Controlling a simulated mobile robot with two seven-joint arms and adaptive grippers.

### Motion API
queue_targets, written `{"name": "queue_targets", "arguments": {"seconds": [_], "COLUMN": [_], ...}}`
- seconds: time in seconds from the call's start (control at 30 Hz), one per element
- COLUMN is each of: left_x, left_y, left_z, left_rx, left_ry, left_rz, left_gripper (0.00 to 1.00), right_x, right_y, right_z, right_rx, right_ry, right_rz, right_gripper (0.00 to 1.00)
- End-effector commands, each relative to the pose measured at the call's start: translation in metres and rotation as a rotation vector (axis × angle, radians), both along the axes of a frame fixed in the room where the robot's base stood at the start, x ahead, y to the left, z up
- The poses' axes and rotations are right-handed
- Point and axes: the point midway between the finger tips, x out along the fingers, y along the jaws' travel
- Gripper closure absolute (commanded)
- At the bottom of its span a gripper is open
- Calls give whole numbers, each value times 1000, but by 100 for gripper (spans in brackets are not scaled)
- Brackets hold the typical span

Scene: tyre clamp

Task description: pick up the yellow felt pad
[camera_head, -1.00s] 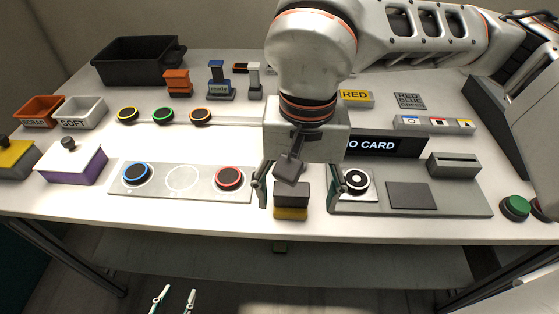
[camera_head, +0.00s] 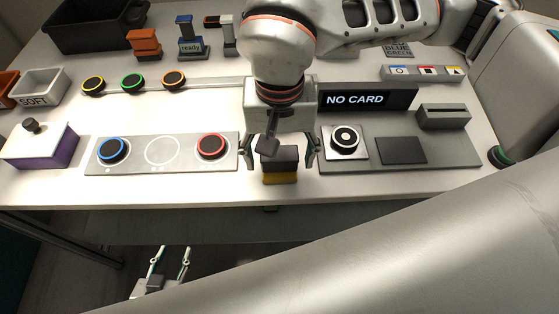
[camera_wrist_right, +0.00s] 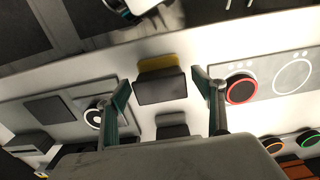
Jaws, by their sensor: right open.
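The yellow felt pad (camera_head: 280,180) shows as a yellow layer under a dark block (camera_head: 281,158) near the table's front edge. The right wrist view also shows the yellow layer (camera_wrist_right: 158,62) on the far side of the dark block (camera_wrist_right: 162,90). My right gripper (camera_head: 279,156) is open, with one finger on each side of the block. In the right wrist view its fingers (camera_wrist_right: 160,85) show gaps on both sides, with nothing held. My left gripper (camera_head: 171,254) hangs open and empty, low in front of the table.
A panel (camera_head: 130,168) with blue and red ringed buttons lies left of the block. A grey plate (camera_head: 455,155) with a round dial (camera_head: 345,139) lies to its right, below a NO CARD display (camera_head: 360,99). A purple and white box (camera_head: 38,147) stands at far left.

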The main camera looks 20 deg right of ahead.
Motion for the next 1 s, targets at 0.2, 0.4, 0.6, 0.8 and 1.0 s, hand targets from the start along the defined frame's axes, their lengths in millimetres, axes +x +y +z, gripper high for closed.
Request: {"name": "queue_targets", "arguments": {"seconds": [0.2, 0.4, 0.6, 0.8, 1.0], "left_x": [1, 2, 2, 2, 2], "left_y": [0, 0, 0, 0, 0], "left_z": [2, 2, 2, 2, 2], "left_rx": [-1, -1, -1, -1, 0], "left_ry": [-4, -5, -5, -4, -4], "left_rz": [0, 0, 0, 0, 0], "left_gripper": [60, 60, 60, 60, 60], "right_x": [0, 0, 0, 0, 1], "right_y": [0, 0, 0, 0, 0], "right_z": [-5, -4, -4, -3, 10], "right_rx": [0, 1, 1, 0, 1], "right_ry": [-2, -1, -1, -2, -4], "right_rz": [0, -1, -1, -1, -1], "right_gripper": [32, 60, 75, 75, 75]}}
